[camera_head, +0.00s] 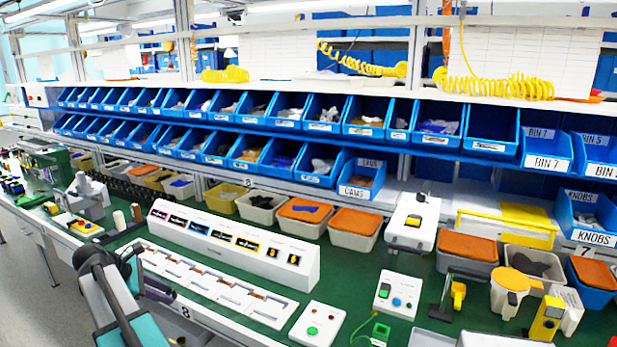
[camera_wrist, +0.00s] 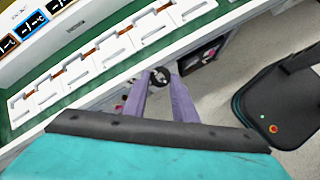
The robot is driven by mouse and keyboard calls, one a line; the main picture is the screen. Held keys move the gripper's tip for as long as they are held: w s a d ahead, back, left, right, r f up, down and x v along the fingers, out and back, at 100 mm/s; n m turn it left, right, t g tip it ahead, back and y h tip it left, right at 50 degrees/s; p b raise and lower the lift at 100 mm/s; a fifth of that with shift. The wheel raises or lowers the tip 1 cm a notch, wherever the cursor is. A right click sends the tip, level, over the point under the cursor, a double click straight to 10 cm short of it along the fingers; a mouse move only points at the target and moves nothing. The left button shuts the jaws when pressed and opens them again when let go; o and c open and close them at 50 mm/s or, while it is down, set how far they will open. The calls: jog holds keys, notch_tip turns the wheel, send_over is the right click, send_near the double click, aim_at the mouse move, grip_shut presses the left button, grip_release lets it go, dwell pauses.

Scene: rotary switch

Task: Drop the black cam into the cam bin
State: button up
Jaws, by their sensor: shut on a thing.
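The black cam (camera_wrist: 160,76) is a small dark round piece between the tips of my gripper (camera_wrist: 160,80) in the wrist view. The two purple-grey fingers are shut on it. They are over the front edge of the bench, with the floor side beyond. In the head view my arm is at the lower left, and the cam cannot be made out there. The cam bin (camera_head: 356,192) is a blue bin labelled CAMS in the lower bin row, right of centre. It is far from my gripper, at the back of the bench.
A white panel with several switches (camera_head: 230,246) and a long white slotted tray (camera_head: 205,283) lie between my arm and the bins.

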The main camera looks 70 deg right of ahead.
aim_at(352, 186)
jog(key=s+d+r+m+h+p, duration=0.1)
jog(key=s+d+r, duration=0.3)
jog(key=s+d, duration=0.15)
jog(key=s+d+r+p, duration=0.1)
jog(key=s+d+r, duration=0.3)
jog(key=d, duration=0.2)
jog(key=s+d+r+m+g+p, duration=0.1)
jog(key=s+d+r+p, duration=0.1)
jog(key=s+d+r, duration=0.4)
jog(key=s+d+r+m+g+h+p, duration=0.1)
jog(key=s+d+r, duration=0.5)
jog(key=s, duration=1.1)
jog(key=s+d+r+m+p, duration=0.1)
jog(key=s+d+r+p, duration=0.2)
jog(key=s+d+r, duration=0.3)
jog(key=s+r, duration=0.2)
jog(key=s, duration=0.3)
jog(key=shift+s+d+r+g+h, duration=0.2)
jog(key=shift+s+g+h, duration=0.1)
jog(key=shift+g, duration=0.1)
jog(key=shift+d, duration=0.1)
